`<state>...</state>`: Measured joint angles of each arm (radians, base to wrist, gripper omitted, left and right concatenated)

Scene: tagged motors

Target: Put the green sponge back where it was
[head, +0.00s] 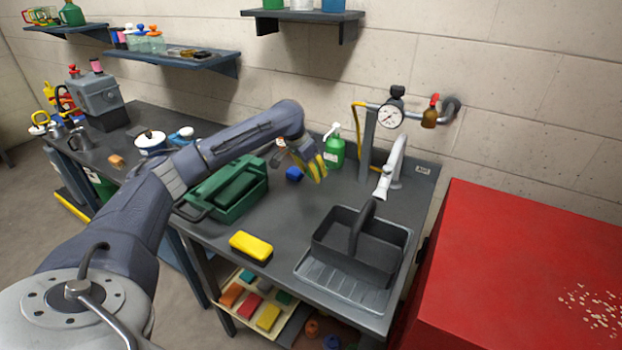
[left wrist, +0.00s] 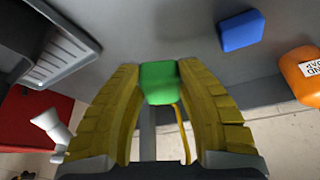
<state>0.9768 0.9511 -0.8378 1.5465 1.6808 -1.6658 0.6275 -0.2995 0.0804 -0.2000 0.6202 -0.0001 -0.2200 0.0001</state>
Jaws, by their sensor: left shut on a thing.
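The green sponge (left wrist: 158,82) is a small green block between the yellow fingertips of my left gripper (left wrist: 158,88) in the left wrist view. In the head view my left gripper (head: 311,162) hangs above the back of the grey worktop, with a bit of green between its fingers. The gripper is shut on the sponge. A blue sponge (head: 295,174) lies on the worktop just left of the gripper; it also shows in the left wrist view (left wrist: 241,31). A yellow sponge (head: 251,246) lies near the front edge. My right gripper is out of view.
A green soap bottle (head: 334,151) stands close behind the gripper, by the pipe and tap (head: 391,170). An orange bottle (left wrist: 303,76) stands nearby. A dark caddy (head: 340,247) sits at the sink, and a green toolbox (head: 236,190) to the left. The middle worktop is clear.

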